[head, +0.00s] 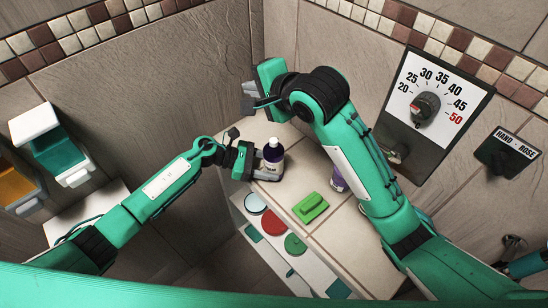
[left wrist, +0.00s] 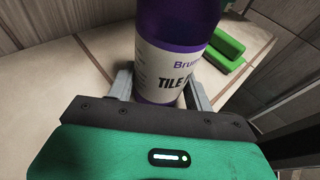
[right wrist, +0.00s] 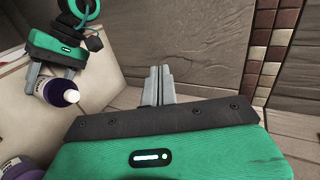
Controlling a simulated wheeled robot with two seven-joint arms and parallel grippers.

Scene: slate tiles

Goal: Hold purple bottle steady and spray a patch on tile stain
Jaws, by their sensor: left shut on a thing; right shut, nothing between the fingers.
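My left gripper (head: 264,168) is shut on a purple bottle (head: 272,154) with a white cap and a label reading "TILE". The bottle stands upright at the ledge's far end. In the left wrist view, its label (left wrist: 172,75) faces the camera between the fingers (left wrist: 158,88). My right gripper (head: 250,97) is shut and empty, near the wall beyond the bottle. In the right wrist view, its closed fingers (right wrist: 157,85) are right of the bottle's white cap (right wrist: 70,96), apart from it. I cannot make out a stain on the tiles.
A second purple container (head: 338,180) is partly hidden behind my right arm. A green block-like brush or sponge (head: 310,207) lies on the tiled ledge (head: 322,240). A dial panel (head: 425,105) and a hand-rose panel (head: 508,158) are on the right wall. Dispensers (head: 55,150) hang at left.

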